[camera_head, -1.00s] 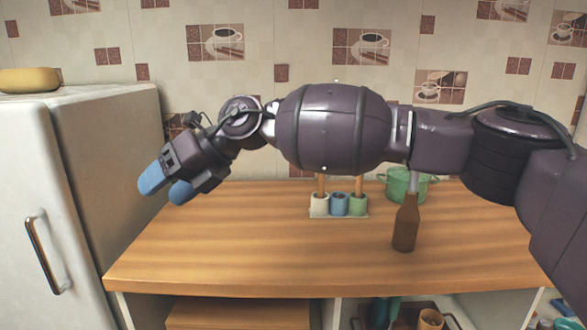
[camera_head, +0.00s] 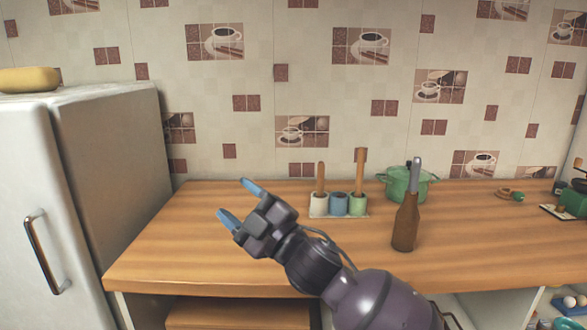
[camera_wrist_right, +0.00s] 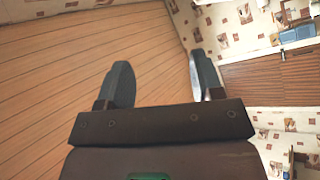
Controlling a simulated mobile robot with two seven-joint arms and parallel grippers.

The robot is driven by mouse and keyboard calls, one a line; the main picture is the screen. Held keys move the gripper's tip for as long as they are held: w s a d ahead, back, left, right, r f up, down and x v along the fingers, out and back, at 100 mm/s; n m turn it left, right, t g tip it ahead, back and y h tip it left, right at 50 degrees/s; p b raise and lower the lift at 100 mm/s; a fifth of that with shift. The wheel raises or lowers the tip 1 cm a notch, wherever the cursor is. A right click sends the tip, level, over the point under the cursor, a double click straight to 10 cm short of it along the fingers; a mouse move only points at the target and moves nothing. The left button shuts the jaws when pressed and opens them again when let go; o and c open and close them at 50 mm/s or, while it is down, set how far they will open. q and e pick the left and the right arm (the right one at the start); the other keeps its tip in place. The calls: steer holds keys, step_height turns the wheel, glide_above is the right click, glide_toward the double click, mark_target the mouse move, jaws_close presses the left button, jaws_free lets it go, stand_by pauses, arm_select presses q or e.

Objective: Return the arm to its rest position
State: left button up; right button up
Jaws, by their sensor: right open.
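My right gripper (camera_head: 240,201) is open and empty, with its two blue fingertips apart. It is seen over the left part of the wooden counter (camera_head: 160,255), with my purple arm coming up from the bottom. In the right wrist view the two dark fingers of the same gripper (camera_wrist_right: 160,82) are spread with nothing between them. My left gripper is not in view.
A brown bottle (camera_head: 405,222) stands right of my arm. Behind are a holder with white, blue and green cups (camera_head: 339,204) and a green pot (camera_head: 398,182). A white fridge (camera_head: 70,190) borders the left side. The counter's left part is bare.

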steer(key=s+d+f+m+t+h, duration=0.25)
steer(key=d+f+m+h, duration=0.45)
steer(key=d+f, duration=0.45)
steer(key=s+d+f+m+t+h, duration=0.1)
steer(key=s+d+f+m+h, duration=0.2)
steer(key=d+f+m+h, duration=0.55)
steer(key=s+d+f+m+g+h, duration=0.1)
steer(key=s+d+f+m+g, duration=0.1)
steer(key=s+d+f, duration=0.6)
steer(key=s+d+f+m+g+h, duration=0.1)
steer(key=s+d+f+m+g, duration=0.2)
steer(key=s+d+f, duration=0.5)
steer(key=s+f, duration=0.8)
steer(key=shift+d+f+g+h, duration=0.2)
steer(key=shift+d+g+h, duration=0.05)
steer(key=shift+g+h, duration=0.1)
